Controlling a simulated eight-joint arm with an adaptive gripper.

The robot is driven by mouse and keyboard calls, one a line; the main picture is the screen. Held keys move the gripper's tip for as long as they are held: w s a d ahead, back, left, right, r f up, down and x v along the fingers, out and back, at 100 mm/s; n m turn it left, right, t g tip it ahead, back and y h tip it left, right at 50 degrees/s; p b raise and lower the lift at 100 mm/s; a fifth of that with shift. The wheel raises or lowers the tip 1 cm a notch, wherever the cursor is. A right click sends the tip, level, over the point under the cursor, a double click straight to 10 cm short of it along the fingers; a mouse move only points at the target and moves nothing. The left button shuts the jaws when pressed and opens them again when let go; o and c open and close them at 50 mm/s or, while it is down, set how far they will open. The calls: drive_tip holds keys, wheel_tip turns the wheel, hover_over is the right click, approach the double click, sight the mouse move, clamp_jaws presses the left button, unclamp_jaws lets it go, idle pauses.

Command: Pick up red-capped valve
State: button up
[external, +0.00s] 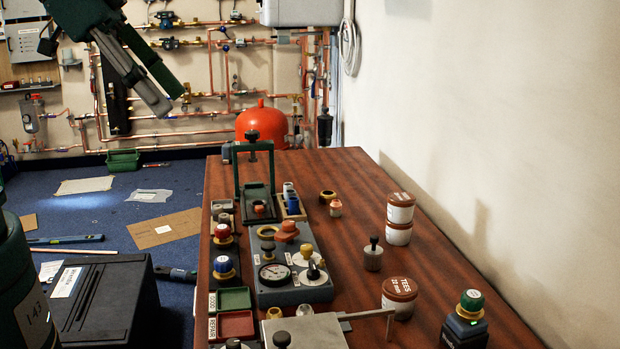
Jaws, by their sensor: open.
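The red-capped valve (223,235) stands upright near the left edge of the wooden table, with a pale ring under its red cap. A similar blue-capped valve (223,267) stands just in front of it. A green-capped one (470,303) on a dark base stands at the front right. My gripper (172,101) is at the upper left, high above the floor and left of the table. It points down and to the right, with its fingers apart and nothing between them. It is well clear of the red-capped valve.
A grey gauge panel (292,291) with knobs lies right of the valves. A green press frame (238,180) rises behind. Green (234,299) and red (235,324) trays lie in front. Brown-lidded jars (399,220) stand right. The table's far right is clear. Copper pipes line the back wall.

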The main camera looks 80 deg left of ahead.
idle(0.3)
drive_tip(key=n+g+b, duration=0.5)
drive_tip(key=n+g, duration=0.2)
drive_tip(key=n, duration=0.8)
hover_over(221, 227)
wheel_tip(221, 227, down, 30)
drive_tip(key=shift+w+d, duration=0.1)
drive_tip(key=shift+d, duration=0.05)
drive_tip(key=shift+a+f+n, duration=0.2)
drive_tip(key=shift+f+n, duration=0.2)
drive_tip(key=shift+f+b, duration=0.4)
drive_tip(key=shift+f, duration=0.9)
